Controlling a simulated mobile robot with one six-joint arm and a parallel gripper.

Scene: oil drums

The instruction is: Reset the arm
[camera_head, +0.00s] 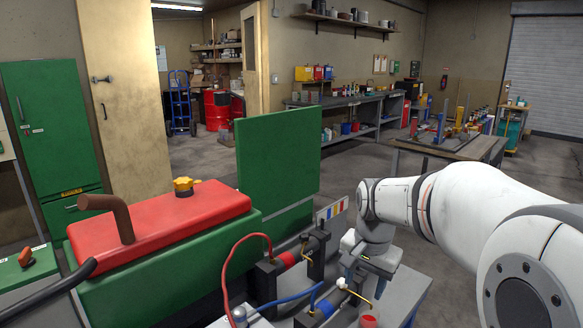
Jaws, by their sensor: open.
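My white arm reaches in from the right side of the view. My gripper (352,281) points down over the grey work surface in front of me, just right of a valve-and-hose assembly. Its jaws are apart, and I see nothing held between them. The finger tips are small and partly hidden among the fittings, close to a white knob and a brass-coloured piece. I cannot tell whether they touch these.
Red (226,262) and blue (285,299) hoses loop close by. A wooden table (455,146) stands behind my arm. Open floor lies beyond.

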